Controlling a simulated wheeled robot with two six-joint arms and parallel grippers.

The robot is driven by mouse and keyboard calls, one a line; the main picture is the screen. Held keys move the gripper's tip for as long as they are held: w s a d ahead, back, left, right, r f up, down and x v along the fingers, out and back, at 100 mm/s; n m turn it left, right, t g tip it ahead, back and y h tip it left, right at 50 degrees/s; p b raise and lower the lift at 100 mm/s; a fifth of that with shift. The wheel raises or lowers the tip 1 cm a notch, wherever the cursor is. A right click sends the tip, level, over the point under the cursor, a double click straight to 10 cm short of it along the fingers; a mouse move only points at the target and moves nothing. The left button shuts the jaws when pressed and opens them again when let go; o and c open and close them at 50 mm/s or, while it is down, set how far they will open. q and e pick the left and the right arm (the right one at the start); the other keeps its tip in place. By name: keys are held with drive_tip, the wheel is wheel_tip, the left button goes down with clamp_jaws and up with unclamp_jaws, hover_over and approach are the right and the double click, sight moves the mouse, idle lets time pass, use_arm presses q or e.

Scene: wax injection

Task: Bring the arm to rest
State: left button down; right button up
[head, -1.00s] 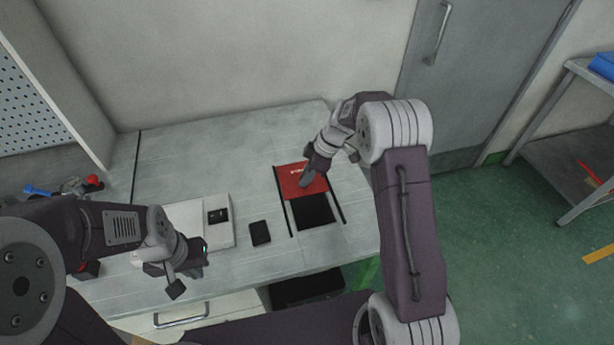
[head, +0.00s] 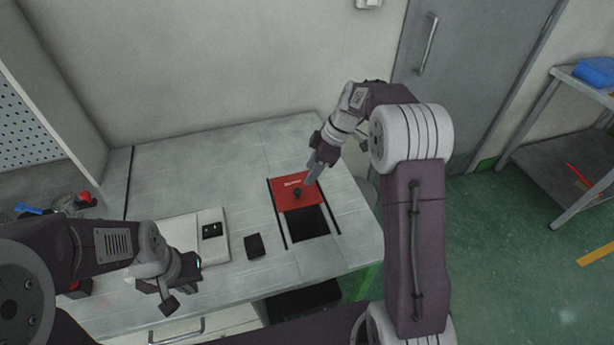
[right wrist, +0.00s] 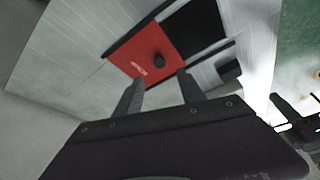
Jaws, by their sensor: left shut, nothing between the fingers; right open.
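My right gripper (head: 316,172) is open and empty, above the far right part of the workbench. In the right wrist view its two fingers (right wrist: 158,98) stand apart, with the red sliding lid and its black knob beyond them, touching neither. The red lid (head: 288,187) lies between two black rails and leaves a dark opening (head: 308,224) on its near side. Its black knob (head: 297,192) shows clear of the gripper. My left gripper (head: 168,299) is shut and empty, low over the front left of the bench.
A white panel (head: 180,236) with a black square piece (head: 213,231) lies on the bench (head: 222,150). A small black block (head: 253,245) sits between panel and rails. A grey door (head: 462,75) and a shelf (head: 560,160) stand to the right. The back left of the bench is clear.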

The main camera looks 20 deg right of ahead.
idle(0.4)
use_arm(q)
drive_tip(key=shift+r+p, duration=0.6)
use_arm(e)
wheel_tip(320, 180, up, 6)
drive_tip(key=s+a+n+p, duration=0.1)
drive_tip(key=s+a, duration=0.1)
drive_tip(key=a, duration=0.1)
drive_tip(key=s+m+h+p, duration=0.1)
drive_tip(key=s+m+p, duration=0.1)
drive_tip(key=s, duration=0.6)
use_arm(q)
wheel_tip(320, 180, up, 4)
drive_tip(key=shift+f+p, duration=0.2)
drive_tip(key=shift+p, duration=0.1)
use_arm(e)
drive_tip(key=s+d+f+m+h, duration=0.3)
drive_tip(key=s+f+m, duration=0.3)
drive_tip(key=s+m, duration=0.6)
drive_tip(key=shift+s+d+f+m, duration=0.2)
drive_tip(key=shift+d+f+m, duration=0.2)
drive_tip(key=shift+d+m, duration=0.1)
